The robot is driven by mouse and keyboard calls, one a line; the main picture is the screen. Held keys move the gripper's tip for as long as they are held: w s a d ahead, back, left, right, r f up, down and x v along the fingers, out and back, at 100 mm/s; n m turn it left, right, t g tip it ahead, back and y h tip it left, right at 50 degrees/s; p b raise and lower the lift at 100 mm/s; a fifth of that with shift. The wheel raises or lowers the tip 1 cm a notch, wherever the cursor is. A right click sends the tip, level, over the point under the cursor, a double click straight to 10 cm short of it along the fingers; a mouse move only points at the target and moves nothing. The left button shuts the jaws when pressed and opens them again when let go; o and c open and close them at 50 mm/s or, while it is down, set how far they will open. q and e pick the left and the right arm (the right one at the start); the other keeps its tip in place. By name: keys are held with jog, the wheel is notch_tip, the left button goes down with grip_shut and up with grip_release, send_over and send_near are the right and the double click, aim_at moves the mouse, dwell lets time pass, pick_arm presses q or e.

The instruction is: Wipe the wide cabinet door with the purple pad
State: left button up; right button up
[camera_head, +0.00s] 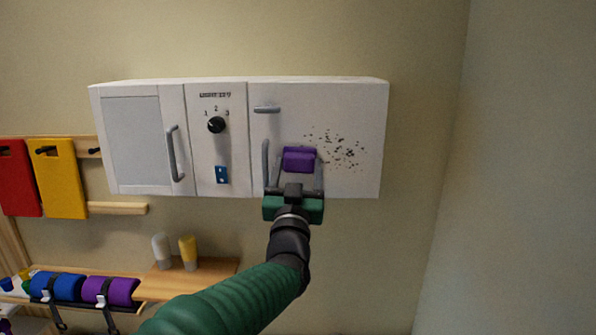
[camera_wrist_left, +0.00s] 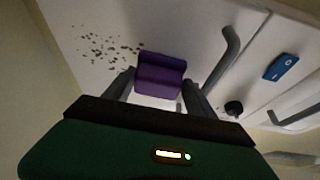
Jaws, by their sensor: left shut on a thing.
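The wide cabinet door (camera_head: 350,115) is the white right-hand part of the wall cabinet. Dark specks (camera_head: 345,150) are scattered over its middle and right. My left gripper (camera_head: 296,168) is in front of the door's lower left and is shut on the purple pad (camera_head: 299,159). The pad is at or close to the door face, just left of the specks; I cannot tell if it touches. In the left wrist view the pad (camera_wrist_left: 160,76) sits between the fingertips, with the specks (camera_wrist_left: 103,48) to its left. My right gripper is not in view.
A knob (camera_head: 216,125) and blue switch (camera_head: 222,175) are on the middle panel. A shelf with bottles (camera_head: 188,252) is below left. The wall on the right is bare.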

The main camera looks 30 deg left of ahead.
pick_arm(q)
jog(key=shift+w+a, duration=0.25)
jog(key=shift+w, duration=0.2)
